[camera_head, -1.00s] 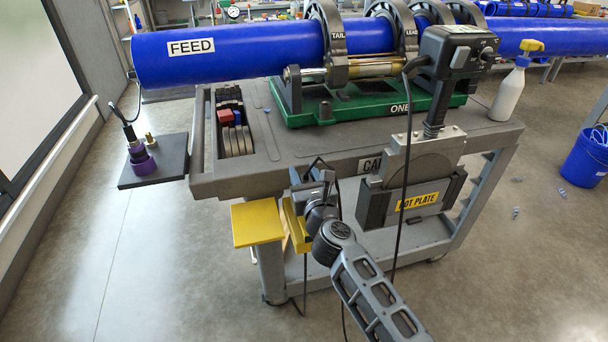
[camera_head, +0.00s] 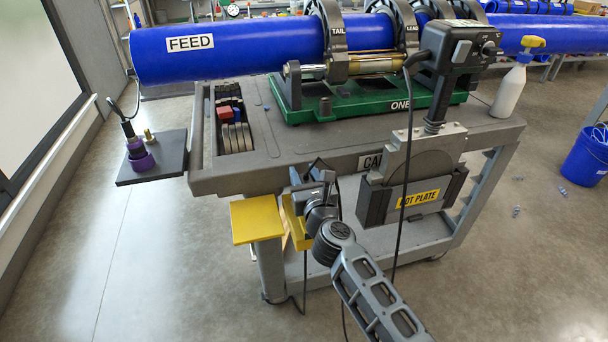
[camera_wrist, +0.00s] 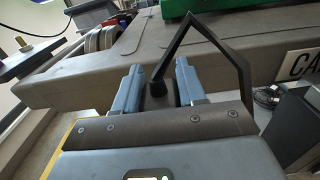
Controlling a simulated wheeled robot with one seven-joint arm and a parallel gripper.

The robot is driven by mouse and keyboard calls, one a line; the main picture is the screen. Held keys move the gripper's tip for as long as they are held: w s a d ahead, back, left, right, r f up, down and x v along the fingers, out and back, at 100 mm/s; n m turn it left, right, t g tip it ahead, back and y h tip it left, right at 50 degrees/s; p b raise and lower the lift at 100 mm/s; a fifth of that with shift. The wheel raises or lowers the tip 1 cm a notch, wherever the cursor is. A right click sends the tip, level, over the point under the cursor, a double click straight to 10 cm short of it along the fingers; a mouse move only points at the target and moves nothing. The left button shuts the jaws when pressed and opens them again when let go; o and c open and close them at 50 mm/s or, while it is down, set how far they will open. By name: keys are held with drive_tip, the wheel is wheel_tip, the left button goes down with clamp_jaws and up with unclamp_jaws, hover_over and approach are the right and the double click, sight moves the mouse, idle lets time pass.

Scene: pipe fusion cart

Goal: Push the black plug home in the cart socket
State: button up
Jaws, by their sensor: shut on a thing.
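The black plug (camera_wrist: 157,92) is between the two blue-grey fingers of my gripper (camera_wrist: 158,88) in the wrist view, with its black cable looping up and to the right. My gripper (camera_head: 313,184) is shut on it, close to the front side of the grey cart (camera_head: 225,183) in the head view. In that view the plug is too small and covered to make out. The cart socket cannot be made out; the gripper and plug hide what lies ahead of them. I cannot tell how far the plug is in.
A yellow block (camera_head: 257,220) is just left of my gripper. The hot plate (camera_head: 420,196) hangs to the right, with its black cable (camera_head: 404,160) hanging in front. The blue FEED pipe (camera_head: 235,55) lies above the cart. A white bottle (camera_head: 510,90) stands at the right corner.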

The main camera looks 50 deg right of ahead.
drive_tip(key=shift+f+b, duration=0.5)
drive_tip(key=shift+f, duration=0.15)
drive_tip(key=shift+r, duration=0.15)
drive_tip(key=shift+r+p, duration=0.8)
drive_tip(key=shift+p, duration=0.15)
drive_tip(key=shift+f+b, duration=0.8)
drive_tip(key=shift+f, duration=0.15)
idle(1.1)
drive_tip(key=o, duration=1.2)
drive_tip(key=shift+c, duration=0.2)
drive_tip(key=v, duration=0.7)
drive_tip(key=shift+s+a+f+b, duration=0.1)
drive_tip(key=shift+b, duration=0.25)
drive_tip(key=shift+s+a, duration=0.15)
drive_tip(key=shift+s, duration=0.1)
